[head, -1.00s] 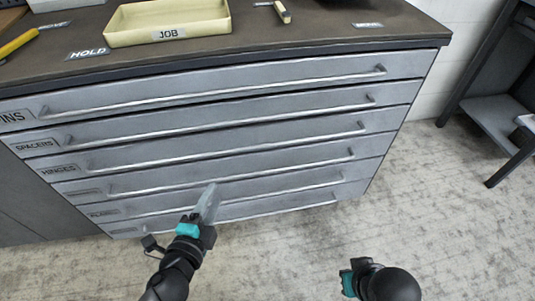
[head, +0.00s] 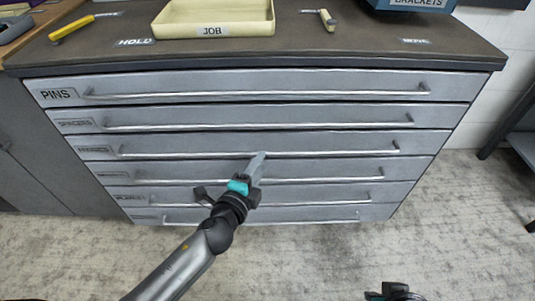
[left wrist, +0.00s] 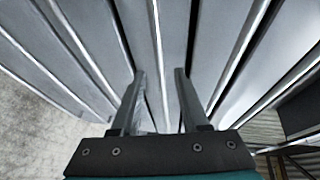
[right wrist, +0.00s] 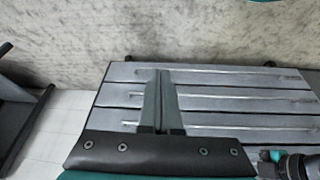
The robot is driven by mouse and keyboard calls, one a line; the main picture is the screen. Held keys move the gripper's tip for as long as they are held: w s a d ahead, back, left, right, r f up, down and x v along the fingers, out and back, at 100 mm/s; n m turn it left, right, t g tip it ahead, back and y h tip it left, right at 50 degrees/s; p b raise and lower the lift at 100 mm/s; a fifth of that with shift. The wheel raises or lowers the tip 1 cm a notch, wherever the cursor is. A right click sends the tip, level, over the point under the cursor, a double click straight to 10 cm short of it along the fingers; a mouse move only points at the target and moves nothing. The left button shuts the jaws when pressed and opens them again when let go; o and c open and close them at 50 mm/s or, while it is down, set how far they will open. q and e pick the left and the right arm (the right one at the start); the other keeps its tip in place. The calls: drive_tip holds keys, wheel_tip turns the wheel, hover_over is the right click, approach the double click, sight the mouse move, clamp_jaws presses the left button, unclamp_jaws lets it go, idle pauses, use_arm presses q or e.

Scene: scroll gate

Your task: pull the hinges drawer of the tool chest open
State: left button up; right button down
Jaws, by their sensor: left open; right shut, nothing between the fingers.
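The grey tool chest has a stack of wide drawers, all looking shut. The hinges drawer (head: 185,142) is third from the top; its label is blurred now but legible in the earlier head view. Its long bar handle (head: 320,152) runs across the front. My left gripper (head: 259,157) is open at the middle of that handle. In the left wrist view a handle bar (left wrist: 157,45) runs lengthwise between the open fingers (left wrist: 160,75); contact cannot be told. My right gripper (right wrist: 161,75) is shut and empty, low at the bottom edge of the head view, away from the chest.
The pins drawer (head: 250,84) and spacers drawer (head: 250,114) are above, with more drawers below. On the worktop are a cream job tray (head: 213,31), a yellow-handled tool (head: 70,28) and a blue brackets bin (head: 410,5). The floor in front (head: 310,260) is clear.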

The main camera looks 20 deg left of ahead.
sight(268, 153)
use_arm(q)
drive_tip(key=shift+b+x, duration=0.6)
drive_tip(key=shift+x, duration=2.25)
use_arm(e)
drive_tip(key=shift+w+a+r+t, duration=0.2)
drive_tip(key=shift+r+t, duration=0.05)
drive_tip(key=shift+r, duration=0.25)
drive_tip(key=shift+w+a+r+t, duration=0.15)
drive_tip(key=shift+r+t, duration=0.1)
drive_tip(key=shift+r, duration=0.25)
use_arm(q)
clamp_jaws()
